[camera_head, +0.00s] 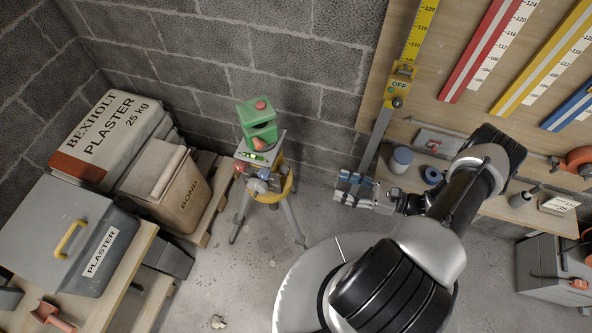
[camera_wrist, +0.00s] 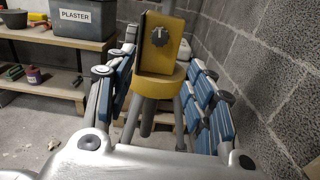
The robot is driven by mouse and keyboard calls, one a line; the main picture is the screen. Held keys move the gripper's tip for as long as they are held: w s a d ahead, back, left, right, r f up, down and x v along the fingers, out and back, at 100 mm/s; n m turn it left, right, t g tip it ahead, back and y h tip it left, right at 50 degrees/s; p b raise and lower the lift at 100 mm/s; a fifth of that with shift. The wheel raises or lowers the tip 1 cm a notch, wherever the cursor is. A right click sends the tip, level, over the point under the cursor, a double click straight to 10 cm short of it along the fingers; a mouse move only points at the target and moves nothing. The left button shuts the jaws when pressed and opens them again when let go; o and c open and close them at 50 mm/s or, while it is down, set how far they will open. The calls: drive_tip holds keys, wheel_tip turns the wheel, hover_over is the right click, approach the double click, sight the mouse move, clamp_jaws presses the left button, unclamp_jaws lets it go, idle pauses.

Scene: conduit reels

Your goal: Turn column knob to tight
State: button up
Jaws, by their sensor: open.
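A yellow tripod (camera_head: 283,190) stands on the floor near the wall corner, with a green instrument (camera_head: 258,120) on top. In the wrist view, a dark round knob (camera_wrist: 160,36) with a pale T-shaped mark sits on the tripod's yellow upper body (camera_wrist: 158,62). I cannot make out this knob in the head view. My gripper (camera_head: 346,188) is open and empty, to the right of the tripod and apart from it. In the wrist view the tripod shows between its blue-padded fingers (camera_wrist: 165,85), beyond the gripper's base.
A yellow scale with an OFF slider (camera_head: 398,85) hangs behind my gripper. Grey block walls close the corner; the floor before the tripod is mostly clear.

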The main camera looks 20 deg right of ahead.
sight(285, 170)
drive_tip(key=b+x, duration=0.1)
drive_tip(key=x, duration=1.5)
drive_tip(key=shift+a, duration=0.1)
drive_tip(key=shift+c, duration=0.3)
drive_tip(key=shift+f, duration=0.1)
drive_tip(key=c, duration=1)
drive_tip(key=shift+m+b, duration=0.45)
drive_tip(key=shift+m, duration=0.35)
drive_tip(key=o, duration=1.1)
drive_tip(key=shift+c, duration=0.2)
